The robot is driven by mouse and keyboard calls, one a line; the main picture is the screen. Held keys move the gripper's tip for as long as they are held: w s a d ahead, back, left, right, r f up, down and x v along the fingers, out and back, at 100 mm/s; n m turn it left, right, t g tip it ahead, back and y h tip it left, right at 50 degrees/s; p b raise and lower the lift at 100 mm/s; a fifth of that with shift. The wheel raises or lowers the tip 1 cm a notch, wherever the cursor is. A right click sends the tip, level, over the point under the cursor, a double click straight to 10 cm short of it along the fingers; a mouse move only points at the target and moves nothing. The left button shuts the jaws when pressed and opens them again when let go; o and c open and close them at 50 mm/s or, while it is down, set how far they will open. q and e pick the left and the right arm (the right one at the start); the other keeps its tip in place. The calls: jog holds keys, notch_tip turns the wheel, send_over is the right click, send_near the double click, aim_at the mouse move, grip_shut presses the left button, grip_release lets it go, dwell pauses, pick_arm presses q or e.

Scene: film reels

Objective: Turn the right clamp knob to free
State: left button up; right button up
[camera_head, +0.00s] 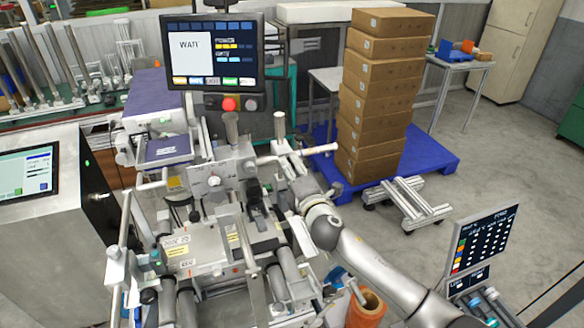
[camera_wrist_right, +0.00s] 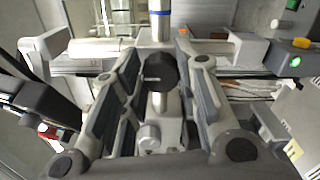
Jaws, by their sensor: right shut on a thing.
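The right clamp knob (camera_wrist_right: 160,72) is black and round. In the right wrist view it sits between the two finger pads of my right gripper (camera_wrist_right: 163,78), below a metal post with a blue band. In the head view the gripper (camera_head: 262,200) reaches in from the right to the machine (camera_head: 214,182), and the dark knob is small and partly hidden there. My right gripper is shut on the knob. The knob's exact turn position cannot be told. My left gripper does not show clearly in either view.
A screen (camera_head: 212,52) with a red button below it stands behind the machine. A tall stack of cartons (camera_head: 380,95) stands on a blue pallet (camera_head: 432,155) at the back right. A keypad panel (camera_head: 485,242) is at the right. Rollers and rods crowd the machine's front.

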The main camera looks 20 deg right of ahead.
dwell(0.3)
jog(key=o, duration=1)
jog(key=s, duration=1.2)
jog(key=shift+d, duration=0.2)
